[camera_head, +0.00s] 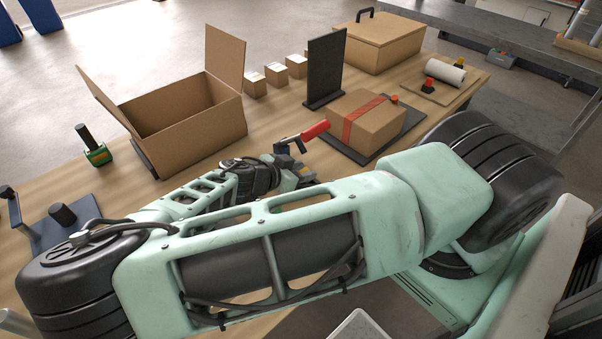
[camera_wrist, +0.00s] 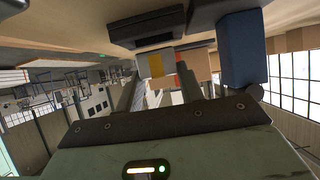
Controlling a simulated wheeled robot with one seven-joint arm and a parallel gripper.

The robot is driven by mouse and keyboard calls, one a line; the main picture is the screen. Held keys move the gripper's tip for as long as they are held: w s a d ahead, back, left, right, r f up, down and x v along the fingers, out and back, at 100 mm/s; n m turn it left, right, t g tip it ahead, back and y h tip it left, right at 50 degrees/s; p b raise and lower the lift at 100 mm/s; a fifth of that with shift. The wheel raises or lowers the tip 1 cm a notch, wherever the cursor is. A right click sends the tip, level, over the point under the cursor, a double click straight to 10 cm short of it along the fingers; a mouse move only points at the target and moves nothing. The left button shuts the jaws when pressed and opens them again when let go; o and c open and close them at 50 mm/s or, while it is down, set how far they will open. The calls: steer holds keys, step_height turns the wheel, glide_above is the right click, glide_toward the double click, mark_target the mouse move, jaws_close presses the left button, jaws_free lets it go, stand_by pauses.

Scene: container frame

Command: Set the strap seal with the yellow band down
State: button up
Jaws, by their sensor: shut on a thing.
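My gripper (camera_head: 292,168) is low over the middle of the table in the head view, partly hidden by my own arm. In the wrist view, my gripper (camera_wrist: 162,88) has its two fingers closed on a small grey block with a yellow band, the strap seal (camera_wrist: 157,65). The seal sits between the fingertips. In the head view I cannot make the seal out clearly among the fingers. Whether it touches the table is not clear.
A red-handled tool (camera_head: 314,131) is close beyond my gripper. An open carton (camera_head: 190,118) stands behind to the left. A red-taped box (camera_head: 366,122) lies on a dark plate to the right, by a black upright panel (camera_head: 325,68). A green-based tool (camera_head: 97,154) is far left.

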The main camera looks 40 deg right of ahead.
steer(key=shift+f+p, duration=0.4)
steer(key=shift+f, duration=0.65)
steer(key=shift+f+b, duration=0.2)
steer(key=shift+b, duration=0.15)
steer(key=o, duration=1)
steer(key=shift+r, duration=0.1)
steer(key=b+v, duration=0.3)
steer(key=v, duration=0.8)
steer(key=shift+b, duration=0.3)
steer(key=shift+a+r, duration=0.35)
steer(key=shift+a, duration=0.1)
